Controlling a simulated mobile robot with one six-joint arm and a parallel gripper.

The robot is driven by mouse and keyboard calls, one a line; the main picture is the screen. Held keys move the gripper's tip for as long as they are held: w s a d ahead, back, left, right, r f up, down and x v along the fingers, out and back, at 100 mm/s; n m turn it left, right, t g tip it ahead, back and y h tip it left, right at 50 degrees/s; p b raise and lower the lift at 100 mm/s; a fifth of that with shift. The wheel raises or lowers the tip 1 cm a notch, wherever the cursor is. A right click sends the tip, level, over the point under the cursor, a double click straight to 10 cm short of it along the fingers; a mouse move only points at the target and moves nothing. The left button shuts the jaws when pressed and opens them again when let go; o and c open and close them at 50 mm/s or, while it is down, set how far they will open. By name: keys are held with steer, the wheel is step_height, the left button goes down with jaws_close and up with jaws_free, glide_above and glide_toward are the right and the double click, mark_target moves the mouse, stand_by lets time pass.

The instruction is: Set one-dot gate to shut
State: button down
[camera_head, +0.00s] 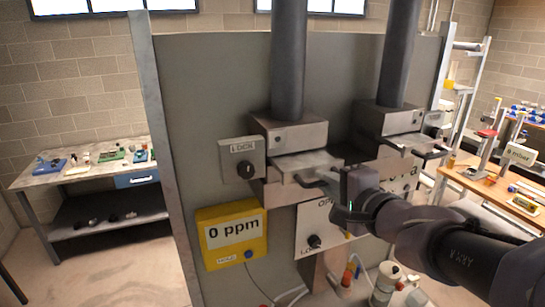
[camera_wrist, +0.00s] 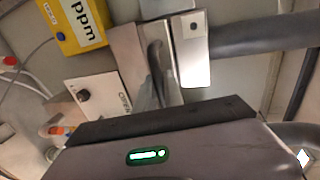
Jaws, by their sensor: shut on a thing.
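The one-dot gate is the left metal box (camera_head: 297,135) under the left grey duct, with a single dark dot on its face. The box also shows in the wrist view (camera_wrist: 195,60). Its flat metal slide plate (camera_head: 308,163) sticks out toward the front, with a dark bar handle (camera_head: 305,181) at its front edge. My gripper (camera_head: 338,190) is at the right part of this handle and shut on it; the exact contact is hard to see. In the wrist view the handle (camera_wrist: 157,65) runs down behind my gripper's dark body, which hides the fingertips.
A second gate (camera_head: 400,120) with its own handle is on the right duct. A LOCK switch box (camera_head: 242,158), a yellow 0 ppm meter (camera_head: 232,235) and a knob panel (camera_head: 316,230) are close by. Tables stand left (camera_head: 90,165) and right; hoses and a canister are below.

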mark_target(311, 163)
steer(key=shift+f, duration=0.1)
steer(key=b+x, duration=0.1)
steer(key=x, duration=0.1)
steer(key=b+x, duration=0.2)
steer(key=r+b+x, duration=0.1)
steer(key=x, duration=0.1)
steer(key=shift+w+a+b, duration=0.15)
steer(key=shift+w+b, duration=0.2)
steer(key=shift+b, duration=0.05)
steer(key=shift+w+r, duration=0.1)
steer(key=shift+r, duration=0.15)
steer(key=c, duration=1.5)
jaws_free()
steer(key=shift+w, duration=0.1)
steer(key=shift+o, duration=0.2)
steer(key=v, duration=1.7)
steer(key=shift+s+b, duration=0.25)
steer(key=shift+b, duration=0.1)
